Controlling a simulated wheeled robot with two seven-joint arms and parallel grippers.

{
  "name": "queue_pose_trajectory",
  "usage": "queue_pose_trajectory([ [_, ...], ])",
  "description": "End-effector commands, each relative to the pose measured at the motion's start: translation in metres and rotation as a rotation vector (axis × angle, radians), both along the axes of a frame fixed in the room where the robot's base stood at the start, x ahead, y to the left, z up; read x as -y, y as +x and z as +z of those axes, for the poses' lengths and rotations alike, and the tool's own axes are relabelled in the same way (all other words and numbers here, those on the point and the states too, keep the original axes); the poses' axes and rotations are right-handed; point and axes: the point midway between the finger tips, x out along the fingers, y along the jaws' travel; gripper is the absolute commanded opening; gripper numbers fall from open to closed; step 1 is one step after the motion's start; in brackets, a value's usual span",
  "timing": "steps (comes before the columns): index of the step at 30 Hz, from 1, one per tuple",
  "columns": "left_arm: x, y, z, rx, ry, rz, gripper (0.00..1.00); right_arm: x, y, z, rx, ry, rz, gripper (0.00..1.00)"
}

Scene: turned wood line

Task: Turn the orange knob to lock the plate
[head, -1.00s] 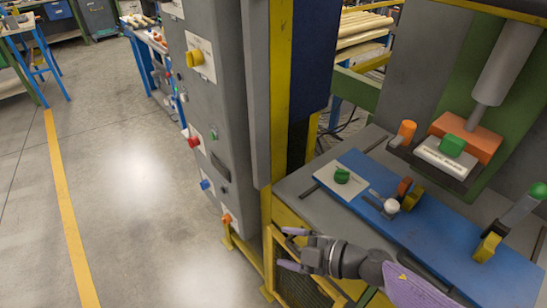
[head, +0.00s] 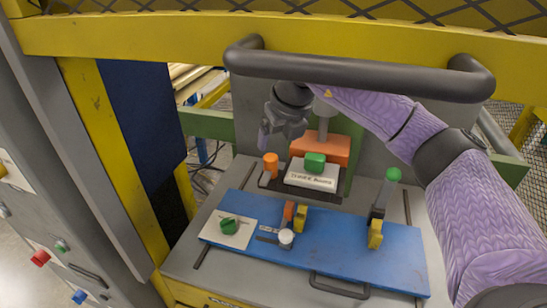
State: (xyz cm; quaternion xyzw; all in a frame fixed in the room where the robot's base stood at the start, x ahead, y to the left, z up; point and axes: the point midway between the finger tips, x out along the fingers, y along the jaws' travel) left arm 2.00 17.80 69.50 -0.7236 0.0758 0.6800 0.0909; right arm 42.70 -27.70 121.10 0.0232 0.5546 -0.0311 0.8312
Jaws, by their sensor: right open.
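The blue plate (head: 340,253) lies on the grey bed of a press. An upright orange knob (head: 270,164) stands behind the plate's back edge, left of a green knob (head: 315,162) on a white label. Another green knob (head: 229,226) sits on a white panel at the plate's left end. My right gripper (head: 264,138) reaches in from the right, under the dark bar. It is open and appears above the orange knob, apart from it; its far finger is hard to make out. My left gripper is not in view.
A thick dark bar (head: 360,77) crosses above my right arm. An orange block (head: 325,147) sits under the press ram. A clamp with a green-tipped handle (head: 386,192) and a white knob (head: 286,237) stand up from the plate. A yellow post (head: 105,150) bounds the left.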

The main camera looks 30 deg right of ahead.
Motion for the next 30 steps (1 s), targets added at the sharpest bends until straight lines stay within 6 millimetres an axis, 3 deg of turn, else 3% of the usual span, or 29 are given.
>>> queue_pose_trajectory([
  [12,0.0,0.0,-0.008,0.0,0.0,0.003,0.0,0.003,0.032,-0.079,-0.002,-0.004,-0.003,0.81],
  [16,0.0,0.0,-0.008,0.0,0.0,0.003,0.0,0.004,0.036,-0.09,-0.002,-0.005,-0.001,0.81],
  [23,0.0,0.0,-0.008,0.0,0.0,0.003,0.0,0.003,0.037,-0.091,-0.001,-0.004,-0.001,0.81],
  [26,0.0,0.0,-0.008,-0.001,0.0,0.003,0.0,0.003,0.037,-0.091,-0.001,-0.004,-0.001,0.64],
  [30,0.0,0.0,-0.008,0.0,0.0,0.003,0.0,0.003,0.037,-0.091,-0.001,-0.004,-0.001,0.34],
])
